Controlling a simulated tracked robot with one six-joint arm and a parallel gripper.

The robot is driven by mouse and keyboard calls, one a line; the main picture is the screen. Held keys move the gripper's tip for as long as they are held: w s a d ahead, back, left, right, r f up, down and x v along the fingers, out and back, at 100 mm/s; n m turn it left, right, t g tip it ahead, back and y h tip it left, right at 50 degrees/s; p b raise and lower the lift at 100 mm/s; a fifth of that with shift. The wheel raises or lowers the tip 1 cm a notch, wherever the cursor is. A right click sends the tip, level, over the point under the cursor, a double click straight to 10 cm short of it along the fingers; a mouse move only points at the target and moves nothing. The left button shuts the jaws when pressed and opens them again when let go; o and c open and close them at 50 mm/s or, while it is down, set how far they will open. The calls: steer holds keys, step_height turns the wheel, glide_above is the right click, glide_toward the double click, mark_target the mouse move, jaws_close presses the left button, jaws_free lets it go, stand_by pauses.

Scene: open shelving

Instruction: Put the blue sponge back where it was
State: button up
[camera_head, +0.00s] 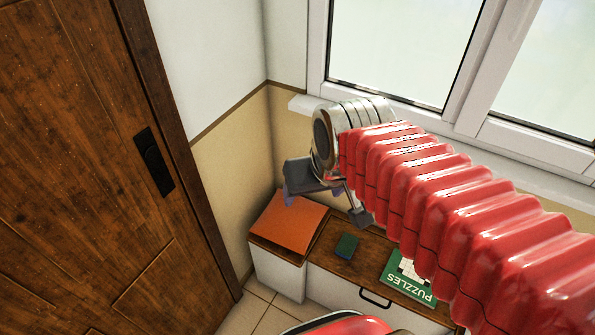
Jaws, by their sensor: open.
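A small block, dark green on top with a bluish side, looks like the blue sponge (346,247). It lies flat on the wooden top of the low cabinet (338,268), between the orange panel and the puzzle book. My gripper (326,204) is above and slightly left of it in the picture, apart from it. Its grey fingers are spread, and nothing shows between them. How high the fingers are above the cabinet is hard to tell.
An orange square panel (289,222) covers the cabinet's left end. A green PUZZLES book (409,281) lies right of the sponge, partly hidden by my red arm. A window sill (300,104) runs behind. A wooden door (75,180) stands left.

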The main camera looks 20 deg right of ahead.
steer(key=shift+n+t, duration=0.3)
steer(key=shift+n, duration=0.2)
steer(key=s, duration=0.1)
steer(key=s+a, duration=0.1)
steer(key=s, duration=0.1)
steer(key=s+r, duration=0.1)
steer(key=shift+s+a, duration=0.15)
steer(key=shift+a, duration=0.15)
steer(key=shift+c, duration=0.3)
